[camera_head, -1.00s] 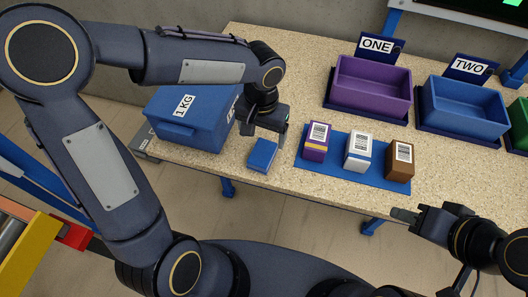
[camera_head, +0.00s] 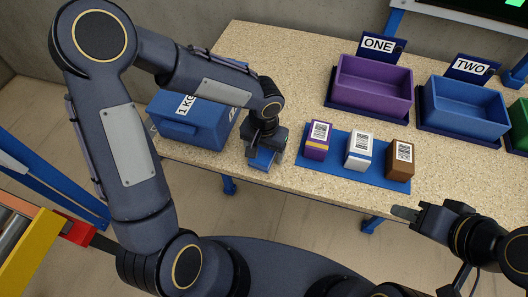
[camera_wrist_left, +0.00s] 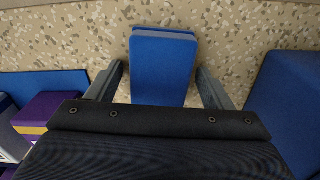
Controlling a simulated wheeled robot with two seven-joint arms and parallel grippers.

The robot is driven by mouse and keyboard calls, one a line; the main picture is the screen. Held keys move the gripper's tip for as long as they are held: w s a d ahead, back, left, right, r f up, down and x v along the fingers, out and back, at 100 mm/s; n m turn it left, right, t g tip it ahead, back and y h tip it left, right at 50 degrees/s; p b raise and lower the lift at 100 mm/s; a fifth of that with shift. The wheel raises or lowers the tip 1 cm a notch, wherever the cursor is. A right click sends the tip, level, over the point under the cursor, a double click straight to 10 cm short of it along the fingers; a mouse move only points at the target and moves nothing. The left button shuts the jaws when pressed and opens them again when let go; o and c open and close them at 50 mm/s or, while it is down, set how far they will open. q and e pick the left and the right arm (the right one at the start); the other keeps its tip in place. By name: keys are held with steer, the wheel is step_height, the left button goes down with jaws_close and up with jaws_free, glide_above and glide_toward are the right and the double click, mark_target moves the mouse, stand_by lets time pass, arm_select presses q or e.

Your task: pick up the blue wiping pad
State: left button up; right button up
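The blue wiping pad (camera_head: 262,160) lies on the speckled table near its front edge, partly hidden under my left gripper in the head view. In the left wrist view the pad (camera_wrist_left: 163,65) lies between the two fingers, with a visible gap on each side. My left gripper (camera_head: 266,152) is open and points down over the pad; its fingers also show in the left wrist view (camera_wrist_left: 162,85). My right gripper (camera_head: 405,214) is off the table's front edge at the lower right, away from the pad; its finger gap is not clear.
A blue 1 KG box (camera_head: 196,122) stands left of the pad. A blue mat (camera_head: 336,172) with purple, white and brown boxes lies to the right. Purple bin ONE (camera_head: 372,98) and blue bin TWO (camera_head: 463,112) stand behind.

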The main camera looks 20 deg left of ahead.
mark_target(267, 151)
arm_select(q)
steer(key=c, duration=0.9)
steer(key=shift+o, duration=0.2)
steer(key=shift+r, duration=0.15)
steer(key=shift+r, duration=0.2)
steer(key=r, duration=0.3)
steer(key=shift+d+r, duration=0.1)
steer(key=shift+d, duration=0.25)
steer(key=s+d+r+b, duration=0.2)
steer(key=d+r, duration=0.7)
steer(key=d, duration=0.4)
steer(key=o, duration=0.5)
steer(key=shift+d+r, duration=0.1)
steer(key=shift+c, duration=0.2)
steer(key=c, duration=0.5)
